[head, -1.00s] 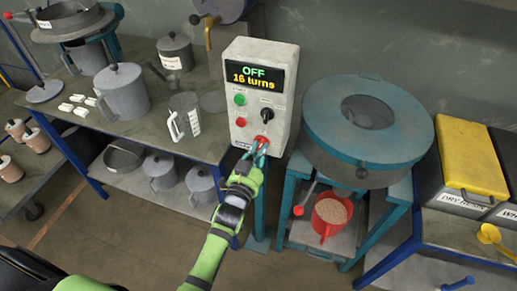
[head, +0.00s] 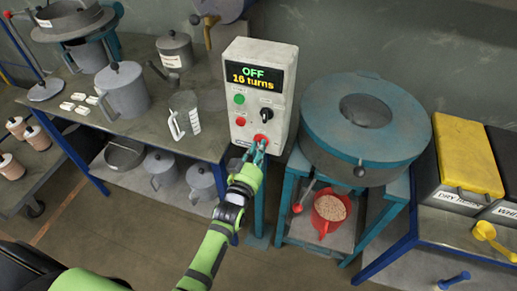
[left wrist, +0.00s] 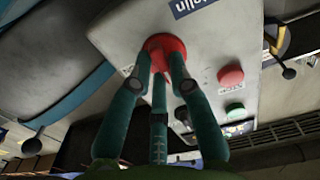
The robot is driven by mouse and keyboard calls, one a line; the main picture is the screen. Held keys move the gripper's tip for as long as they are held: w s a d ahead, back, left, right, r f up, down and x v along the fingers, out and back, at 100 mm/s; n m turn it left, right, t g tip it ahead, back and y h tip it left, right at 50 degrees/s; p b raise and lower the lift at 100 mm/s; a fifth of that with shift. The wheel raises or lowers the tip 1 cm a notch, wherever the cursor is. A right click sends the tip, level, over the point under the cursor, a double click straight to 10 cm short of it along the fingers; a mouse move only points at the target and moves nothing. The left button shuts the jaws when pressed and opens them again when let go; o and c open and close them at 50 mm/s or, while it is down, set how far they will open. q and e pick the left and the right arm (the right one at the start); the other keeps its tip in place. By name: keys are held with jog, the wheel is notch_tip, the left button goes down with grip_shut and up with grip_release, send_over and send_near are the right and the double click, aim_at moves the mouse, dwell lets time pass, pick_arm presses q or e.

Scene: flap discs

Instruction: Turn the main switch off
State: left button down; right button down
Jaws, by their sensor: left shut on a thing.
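The grey control box (head: 262,85) stands on a teal stand between the bench and the mixer; its display (head: 261,76) reads "OFF" and "16 turns". The red main switch (head: 261,138) is low on its front. It also shows in the left wrist view (left wrist: 165,47), beside a partly hidden label. My left gripper (head: 257,152) is shut on this red knob, its teal fingers closed around it from the front. The fingers partly hide the knob, and I cannot tell its turn angle. My right gripper is not in view.
Above the switch are a green button (head: 239,99), a red button (head: 240,121) and a black selector (head: 267,114). A clear jug (head: 186,117) is on the bench at left. The round mixer (head: 400,120) stands close at right, with a red jug (head: 330,211) below.

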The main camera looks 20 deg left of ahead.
pick_arm(q)
jog(key=c, duration=1.1)
grip_release()
jog(key=shift+c, duration=0.2)
jog(key=s, duration=1.2)
jog(key=shift+a, duration=0.2)
